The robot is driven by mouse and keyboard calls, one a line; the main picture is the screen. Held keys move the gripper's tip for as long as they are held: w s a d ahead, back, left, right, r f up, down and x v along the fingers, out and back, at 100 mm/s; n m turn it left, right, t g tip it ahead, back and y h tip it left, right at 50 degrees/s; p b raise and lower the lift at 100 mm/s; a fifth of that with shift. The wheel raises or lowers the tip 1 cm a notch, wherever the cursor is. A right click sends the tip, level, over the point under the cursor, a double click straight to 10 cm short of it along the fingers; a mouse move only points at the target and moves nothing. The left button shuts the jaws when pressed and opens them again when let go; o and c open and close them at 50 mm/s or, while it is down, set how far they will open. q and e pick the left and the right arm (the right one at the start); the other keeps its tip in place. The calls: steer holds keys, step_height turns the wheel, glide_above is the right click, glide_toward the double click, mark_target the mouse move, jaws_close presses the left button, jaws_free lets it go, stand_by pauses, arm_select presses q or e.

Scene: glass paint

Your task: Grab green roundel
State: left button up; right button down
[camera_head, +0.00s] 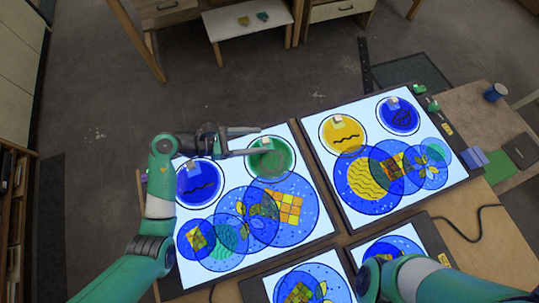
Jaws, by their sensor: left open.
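The green roundel (279,165) lies at the upper right of the left lit panel (232,183). A small pale piece sits near its top edge. My left gripper (260,140) is open, with its two fingers pointing right. Its fingertips overlap the upper left part of the roundel in this view, and nothing is held between them. I cannot tell how high the fingers are above the glass. My right arm comes in at the bottom right, but its gripper is not visible.
A blue roundel (200,187) lies left of the green one, with several overlapping discs below. The right lit panel (458,168) holds a yellow roundel (343,137) and another blue one (400,117).

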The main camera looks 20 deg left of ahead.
mark_target(273, 156)
arm_select(q)
steer(key=shift+x, duration=1)
jaws_close()
steer(key=shift+r, duration=0.15)
steer(key=shift+r, duration=0.3)
step_height(273, 156, up, 2)
steer(key=shift+r+p, duration=0.25)
steer(key=shift+p, duration=0.6)
steer(key=s+d+r+p, duration=0.5)
steer(key=d+r, duration=0.4)
steer(key=d, duration=0.3)
steer(key=shift+s+d+r+p, duration=0.3)
steer(key=shift+s+r+p, duration=0.05)
steer(key=shift+s, duration=0.25)
